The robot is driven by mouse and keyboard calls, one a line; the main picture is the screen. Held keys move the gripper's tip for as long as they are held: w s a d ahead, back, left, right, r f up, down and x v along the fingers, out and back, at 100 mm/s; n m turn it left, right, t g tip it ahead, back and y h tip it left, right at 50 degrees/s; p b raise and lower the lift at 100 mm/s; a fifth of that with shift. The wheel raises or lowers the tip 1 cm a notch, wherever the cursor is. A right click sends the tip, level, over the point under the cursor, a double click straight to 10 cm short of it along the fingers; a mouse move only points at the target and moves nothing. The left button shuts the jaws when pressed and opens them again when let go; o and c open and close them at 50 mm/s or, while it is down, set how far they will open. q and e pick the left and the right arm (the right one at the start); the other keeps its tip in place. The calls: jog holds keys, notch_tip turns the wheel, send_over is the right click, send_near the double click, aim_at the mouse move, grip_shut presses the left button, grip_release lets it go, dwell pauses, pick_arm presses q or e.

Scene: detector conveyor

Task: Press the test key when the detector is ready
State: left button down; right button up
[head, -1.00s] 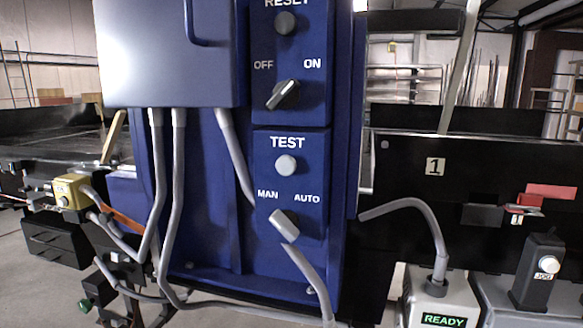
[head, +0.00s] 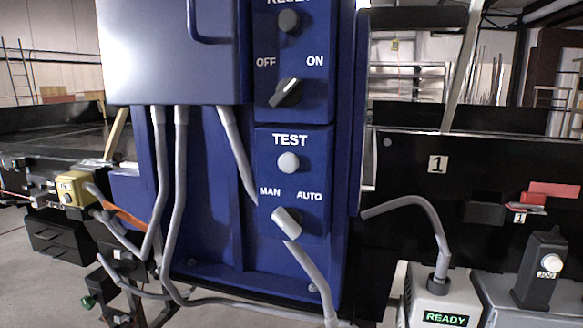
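The test key is a round white button (head: 289,162) under the word TEST on the blue control panel (head: 341,200). Below it is a grey MAN/AUTO selector knob (head: 286,221), tilted toward the upper left. A grey box at the lower right carries a display (head: 445,318) that reads READY in lit green letters. Neither of my grippers shows in the head view, and nothing covers the test button.
A grey cabinet (head: 170,50) juts out at upper left, with grey conduits below. A black JOG box (head: 541,270) and red lever (head: 553,190) are at right.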

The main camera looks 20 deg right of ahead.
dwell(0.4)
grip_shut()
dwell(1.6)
